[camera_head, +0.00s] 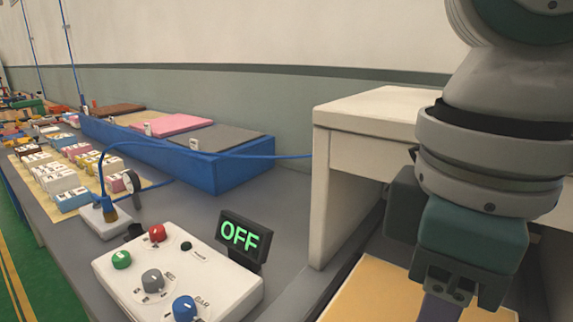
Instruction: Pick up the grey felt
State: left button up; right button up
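A flat dark grey sheet (207,138), which looks like the grey felt, lies at the near right end of a long blue tray (238,176) against the wall. A small white tag stands on its left side. One gripper, apparently my right (452,290), hangs at the lower right, pointing down, well apart from the sheet. A purplish strip (439,309) shows below it and is cut off by the picture's edge. I cannot tell whether it is held. My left gripper is out of view.
Pink (176,125), tan and brown sheets share the tray. A blue cable crosses before the tray. A white bench (335,190) is at right. Several small blocks lie at left.

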aim_at(220, 138)
jog(key=i+j+u, duration=0.25)
jog(key=i+j, duration=0.6)
jog(key=j, duration=0.15)
jog(key=i+j+u, duration=0.25)
jog(key=i+j, duration=0.6)
